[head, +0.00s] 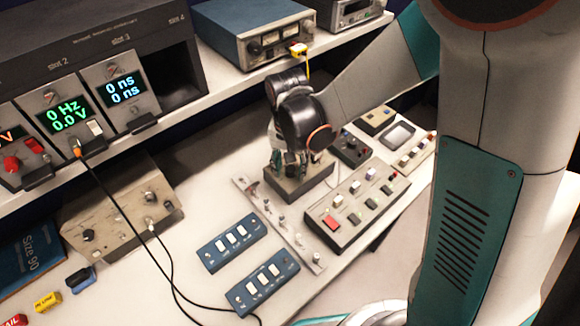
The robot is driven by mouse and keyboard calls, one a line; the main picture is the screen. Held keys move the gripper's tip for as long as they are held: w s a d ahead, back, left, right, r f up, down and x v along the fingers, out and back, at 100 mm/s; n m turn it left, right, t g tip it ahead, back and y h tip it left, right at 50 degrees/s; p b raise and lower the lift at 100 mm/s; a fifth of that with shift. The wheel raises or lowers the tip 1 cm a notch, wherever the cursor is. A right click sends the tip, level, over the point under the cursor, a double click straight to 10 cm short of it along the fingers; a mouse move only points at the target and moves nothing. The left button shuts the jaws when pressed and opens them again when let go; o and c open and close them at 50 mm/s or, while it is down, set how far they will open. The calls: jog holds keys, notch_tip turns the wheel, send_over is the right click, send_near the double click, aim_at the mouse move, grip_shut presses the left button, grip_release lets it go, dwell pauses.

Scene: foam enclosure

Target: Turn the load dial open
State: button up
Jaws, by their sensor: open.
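My gripper (291,162) points down over a dark grey-brown box (313,186) on the bench, right of the middle of the head view. Its jaws are open, low at the box's top. The fingers and wrist cover most of the box's top. No load dial can be made out; one on this box would be hidden behind my gripper. I cannot tell whether the fingers touch anything there.
A panel with a red button (330,221) and several switches stands just in front. Two blue switch boxes (231,241) (262,283) lie to the left. A small black knob box (349,147) sits close on the right. A shelf (210,93) with instruments runs behind.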

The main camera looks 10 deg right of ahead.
jog(key=shift+c, duration=0.3)
grip_shut()
jog(key=n+b, duration=0.1)
jog(key=n, duration=0.3)
jog(key=shift+n, duration=0.4)
jog(key=n, duration=0.4)
jog(key=shift+b, duration=0.35)
jog(key=n, duration=0.5)
jog(key=shift+s+n+b, duration=0.1)
jog(key=shift+n+b, duration=0.3)
jog(key=shift+n, duration=1.5)
